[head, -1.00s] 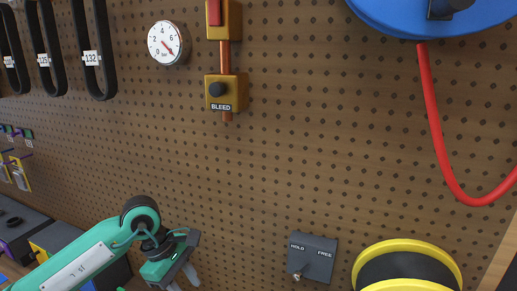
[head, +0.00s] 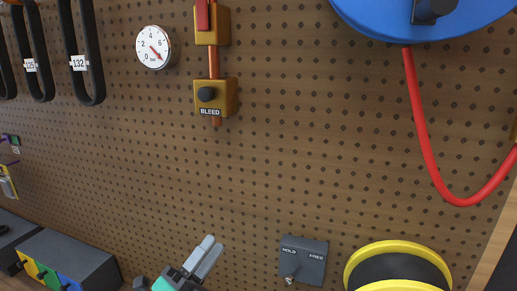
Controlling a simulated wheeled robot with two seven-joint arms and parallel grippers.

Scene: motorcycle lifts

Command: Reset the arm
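My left gripper (head: 209,246) is at the bottom of the head view, in front of the pegboard. Its two pale fingers point up and to the right and lie close side by side from this angle. I cannot tell whether there is a gap between them, and I see nothing held. Only a little of my teal arm shows at the bottom edge. My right gripper is not in view.
A yellow-rimmed reel (head: 398,250) and grey bins (head: 70,255) stand low.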

